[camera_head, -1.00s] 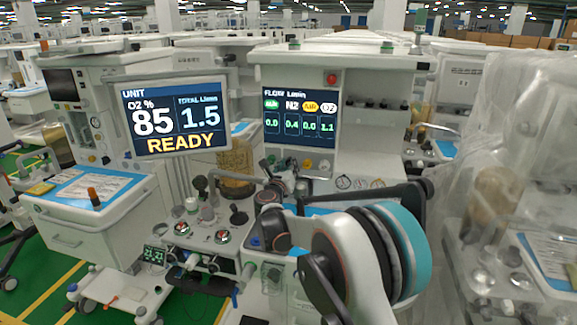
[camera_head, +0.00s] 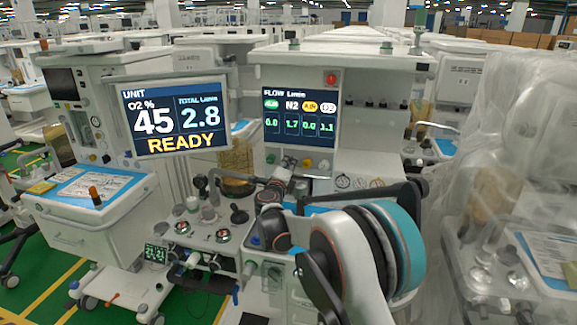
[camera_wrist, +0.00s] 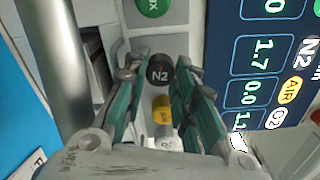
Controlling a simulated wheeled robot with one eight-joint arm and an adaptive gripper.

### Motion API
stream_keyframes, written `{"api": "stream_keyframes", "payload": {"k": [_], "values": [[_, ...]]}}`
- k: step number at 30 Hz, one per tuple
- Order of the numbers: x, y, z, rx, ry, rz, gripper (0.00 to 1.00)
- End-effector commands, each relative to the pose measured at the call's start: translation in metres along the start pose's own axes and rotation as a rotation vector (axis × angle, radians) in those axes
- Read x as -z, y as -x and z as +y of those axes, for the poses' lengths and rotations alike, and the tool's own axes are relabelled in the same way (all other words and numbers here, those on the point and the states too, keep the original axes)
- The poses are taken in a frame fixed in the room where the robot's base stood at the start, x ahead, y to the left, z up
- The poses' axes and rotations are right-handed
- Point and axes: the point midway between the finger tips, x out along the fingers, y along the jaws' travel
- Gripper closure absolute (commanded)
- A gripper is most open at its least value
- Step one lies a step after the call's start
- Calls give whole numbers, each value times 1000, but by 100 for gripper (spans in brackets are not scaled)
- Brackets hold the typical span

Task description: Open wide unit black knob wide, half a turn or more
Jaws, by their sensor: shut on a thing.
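The black knob (camera_wrist: 158,72), marked N2, sits on the pale panel beside the flow screen in the wrist view. My gripper (camera_wrist: 161,80) has one green-padded finger on each side of it and is shut on it. In the head view, my arm reaches toward the knob row under the flow screen (camera_head: 299,117). The arm and gripper crowd that spot, so the grip is hard to make out there. The flow screen reads 1.7 under N2.
A green knob (camera_wrist: 152,6) lies above the black one in the wrist view, and a yellow knob (camera_wrist: 162,108) just below it. A grey post (camera_wrist: 52,60) stands at left. The unit screen (camera_head: 175,118) reads O2 45 and total 2.8. Plastic-wrapped equipment (camera_head: 500,180) stands at right.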

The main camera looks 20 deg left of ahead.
Motion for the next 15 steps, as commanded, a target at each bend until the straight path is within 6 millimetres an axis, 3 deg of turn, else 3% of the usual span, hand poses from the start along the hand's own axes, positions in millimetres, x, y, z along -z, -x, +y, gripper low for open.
{"api": "stream_keyframes", "payload": {"k": [15], "values": [[-1,1,1,-1,489,-1,99]]}}
